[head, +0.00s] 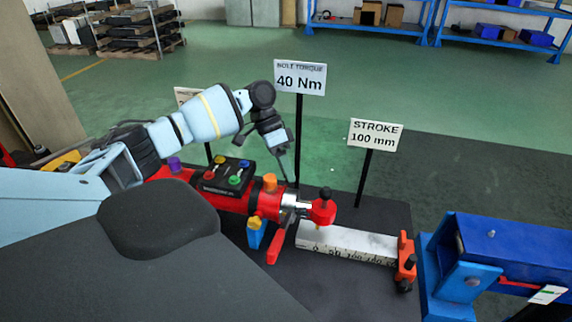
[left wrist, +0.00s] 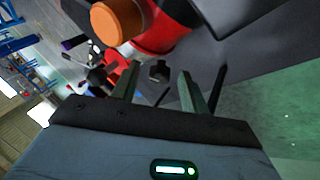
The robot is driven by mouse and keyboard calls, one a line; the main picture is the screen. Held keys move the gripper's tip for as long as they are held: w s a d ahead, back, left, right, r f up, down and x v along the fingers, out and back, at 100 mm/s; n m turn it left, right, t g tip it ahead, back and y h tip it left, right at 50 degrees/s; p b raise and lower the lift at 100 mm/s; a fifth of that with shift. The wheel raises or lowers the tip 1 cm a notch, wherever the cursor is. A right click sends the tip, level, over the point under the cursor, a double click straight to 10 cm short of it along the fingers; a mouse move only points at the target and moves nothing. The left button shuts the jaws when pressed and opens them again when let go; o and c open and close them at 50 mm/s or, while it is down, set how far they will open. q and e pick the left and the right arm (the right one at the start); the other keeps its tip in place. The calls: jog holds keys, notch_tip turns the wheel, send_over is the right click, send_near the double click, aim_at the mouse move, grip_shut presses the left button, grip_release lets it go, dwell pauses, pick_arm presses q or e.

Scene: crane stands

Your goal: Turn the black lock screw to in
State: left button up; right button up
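My left gripper (head: 282,160) points down at the far side of the red tool body (head: 235,201), near its orange knob (head: 269,182). In the left wrist view the left gripper (left wrist: 157,84) has its two fingers apart. A small black screw-like piece (left wrist: 158,70) shows between and beyond the fingertips, apparently ungripped; contact cannot be told. The orange knob (left wrist: 117,20) is close by at the top. In the head view a black knob (head: 326,193) stands on the red end piece (head: 321,212). Which black piece is the lock screw is unclear. My right gripper is out of view.
A white ruler (head: 345,243) lies in front with an orange stop (head: 406,256) at its right end. A blue machine (head: 510,252) stands at right. Signs on posts, "40 Nm" (head: 300,78) and "STROKE 100 mm" (head: 375,134), rise behind the tool.

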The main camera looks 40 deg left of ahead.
pick_arm(q)
jog(key=v, duration=0.7)
jog(key=shift+a+r+b, duration=0.2)
jog(key=shift+r+b, duration=0.15)
jog(key=shift+b, duration=0.05)
dwell(0.5)
